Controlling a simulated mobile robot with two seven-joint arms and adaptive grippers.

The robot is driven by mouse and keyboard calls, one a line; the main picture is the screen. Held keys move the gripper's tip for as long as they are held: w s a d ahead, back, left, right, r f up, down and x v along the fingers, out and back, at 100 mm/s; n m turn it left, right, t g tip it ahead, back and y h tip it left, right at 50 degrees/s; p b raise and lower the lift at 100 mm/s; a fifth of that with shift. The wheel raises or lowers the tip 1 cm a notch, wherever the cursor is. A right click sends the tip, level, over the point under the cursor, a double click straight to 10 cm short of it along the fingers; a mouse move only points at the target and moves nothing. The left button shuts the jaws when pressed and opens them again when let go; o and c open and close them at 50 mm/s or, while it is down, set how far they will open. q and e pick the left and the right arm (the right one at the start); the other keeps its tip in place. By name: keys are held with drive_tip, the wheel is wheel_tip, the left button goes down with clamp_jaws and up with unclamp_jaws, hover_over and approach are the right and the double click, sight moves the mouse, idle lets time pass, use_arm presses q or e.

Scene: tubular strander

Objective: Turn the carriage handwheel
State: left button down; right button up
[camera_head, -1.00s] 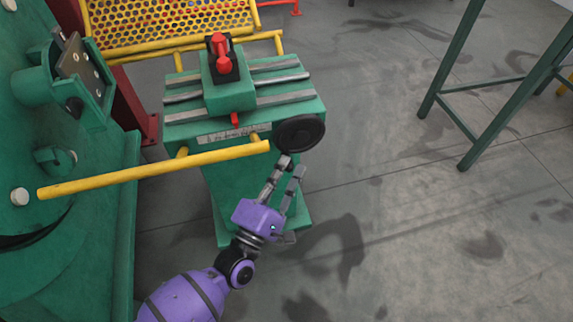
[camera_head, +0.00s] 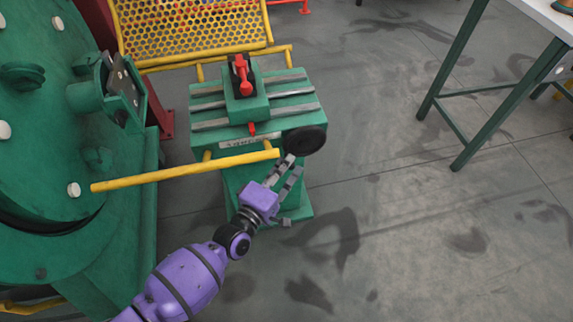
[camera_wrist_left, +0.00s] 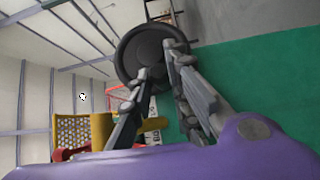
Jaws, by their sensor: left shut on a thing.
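The carriage handwheel (camera_head: 305,140) is a dark round disc on the front right of a green slide bed (camera_head: 290,112). It also shows at the top of the left wrist view (camera_wrist_left: 140,58). The green carriage (camera_head: 248,106) sits on the bed's grey rails, with a red pointer (camera_head: 252,128) over a pale scale (camera_head: 240,142). My left gripper (camera_head: 293,164) is at the wheel's lower edge. Its fingers (camera_wrist_left: 160,68) are shut on the wheel's small handle, which they mostly hide. My right gripper is out of view.
A yellow bar (camera_head: 185,170) runs just left of my left gripper. A large green machine (camera_head: 60,130) fills the left side. A yellow perforated guard (camera_head: 190,25) stands behind the bed. A green-legged table (camera_head: 500,100) is at right, with open floor between.

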use_arm(q)
drive_tip(key=shift+w+d+r, duration=0.1)
drive_tip(key=shift+d+r, duration=0.05)
drive_tip(key=shift+r, duration=0.2)
drive_tip(key=c, duration=1.8)
unclamp_jaws()
drive_tip(key=shift+f, duration=0.15)
drive_tip(key=shift+v, duration=3.8)
drive_tip(key=shift+f, duration=0.1)
